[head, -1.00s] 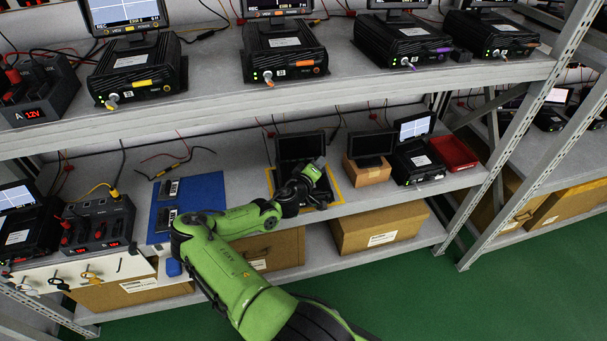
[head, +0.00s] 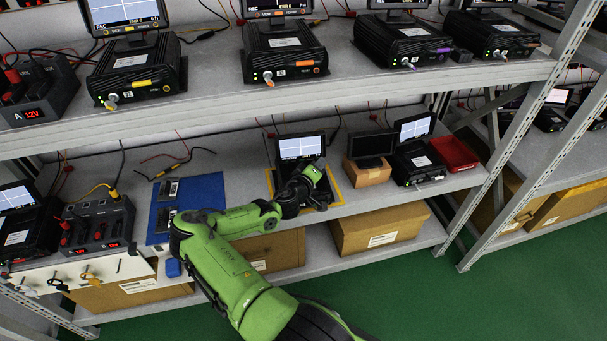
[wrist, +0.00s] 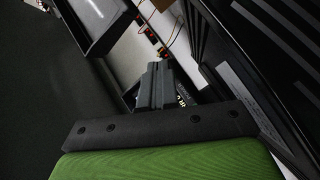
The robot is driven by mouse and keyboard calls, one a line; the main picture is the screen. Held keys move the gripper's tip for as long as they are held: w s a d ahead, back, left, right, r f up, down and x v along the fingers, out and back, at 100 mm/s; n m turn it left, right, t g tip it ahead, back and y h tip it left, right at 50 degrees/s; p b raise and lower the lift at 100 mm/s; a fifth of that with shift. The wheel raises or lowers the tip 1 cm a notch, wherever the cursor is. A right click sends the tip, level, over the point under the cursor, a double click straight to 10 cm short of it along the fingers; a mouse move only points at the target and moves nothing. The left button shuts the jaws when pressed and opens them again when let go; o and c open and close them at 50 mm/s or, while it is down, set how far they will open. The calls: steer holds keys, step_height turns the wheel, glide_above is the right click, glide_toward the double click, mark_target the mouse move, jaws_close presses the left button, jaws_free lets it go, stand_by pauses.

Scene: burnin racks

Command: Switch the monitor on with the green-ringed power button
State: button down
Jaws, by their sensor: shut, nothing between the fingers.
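The monitor (head: 301,146) on the middle of the lower shelf has a lit white-blue screen with grid lines. It stands at a black box unit, mostly hidden behind my arm, inside a yellow-outlined area. My gripper (wrist: 158,72) is shut and empty in the wrist view, its dark fingers together. Its fingertips are close to the black equipment, but I cannot tell whether they touch it. In the head view my arm reaches in just below the monitor, and the fingertips are hard to make out. The green-ringed power button is not visible in either view.
A dark-screened monitor on a cardboard box (head: 368,172), a lit unit (head: 415,160) and a red tray (head: 454,153) stand to the right. A blue mat (head: 205,190) lies to the left. The upper shelf edge (head: 300,92) runs above my arm.

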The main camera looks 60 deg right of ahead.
steer(key=shift+s+a+r, duration=0.15)
steer(key=shift+a, duration=0.1)
steer(key=shift+s+a+r, duration=0.3)
steer(key=shift+s+a, duration=0.3)
steer(key=shift+a, duration=0.15)
steer(key=shift+s+a+r, duration=0.35)
steer(key=shift+s+a, duration=0.3)
steer(key=shift+a, duration=0.05)
steer(key=shift+s+a+r, duration=0.3)
steer(key=shift+s+a, duration=0.3)
steer(key=shift+a, duration=0.15)
